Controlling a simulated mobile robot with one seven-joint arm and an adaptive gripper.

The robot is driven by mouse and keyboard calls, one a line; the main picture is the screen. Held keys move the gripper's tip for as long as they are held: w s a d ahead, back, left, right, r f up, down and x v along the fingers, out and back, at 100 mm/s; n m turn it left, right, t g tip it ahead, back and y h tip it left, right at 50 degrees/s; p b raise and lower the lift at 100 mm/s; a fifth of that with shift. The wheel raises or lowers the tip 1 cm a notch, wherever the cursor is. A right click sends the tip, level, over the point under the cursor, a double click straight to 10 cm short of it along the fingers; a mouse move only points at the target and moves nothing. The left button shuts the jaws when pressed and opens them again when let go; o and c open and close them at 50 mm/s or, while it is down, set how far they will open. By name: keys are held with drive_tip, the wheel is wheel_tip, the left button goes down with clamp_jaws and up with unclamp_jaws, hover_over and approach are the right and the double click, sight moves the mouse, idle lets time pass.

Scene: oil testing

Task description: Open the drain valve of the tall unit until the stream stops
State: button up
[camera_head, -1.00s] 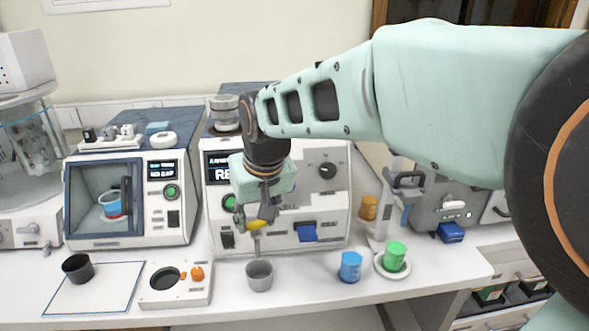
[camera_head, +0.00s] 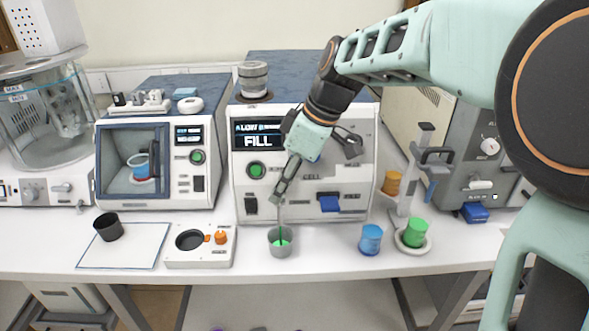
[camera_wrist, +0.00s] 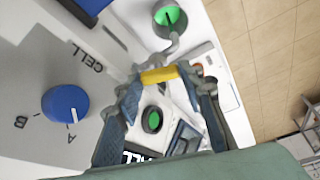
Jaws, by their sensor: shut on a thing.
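The tall unit (camera_head: 351,186) stands mid-bench, its display (camera_head: 257,138) reading "FILL". My gripper (camera_head: 279,190) is low at its front; in the wrist view my gripper (camera_wrist: 171,79) is shut on the yellow drain valve handle (camera_wrist: 158,75). In the head view the handle is hidden behind the fingers. A thin spout (camera_head: 281,212) points down below them. A grey cup (camera_head: 272,244) stands under it with bright green liquid (camera_head: 285,247) inside and a darker green streak at its middle. The cup (camera_wrist: 158,30) and green liquid (camera_wrist: 177,19) also show in the wrist view.
A blue knob (camera_wrist: 65,103) marked A and B sits beside the gripper. A blue cup (camera_head: 371,240) and a green cup (camera_head: 415,232) stand right of the grey cup. A white block (camera_head: 205,259) with an orange knob and a black cup (camera_head: 108,227) are left.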

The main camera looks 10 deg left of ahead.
drive_tip(key=shift+w+n+g, duration=0.15)
drive_tip(key=shift+n+g, duration=0.25)
drive_tip(key=shift+n, duration=0.7)
drive_tip(key=o, duration=1.2)
drive_tip(key=shift+c, duration=0.2)
drive_tip(key=v, duration=0.8)
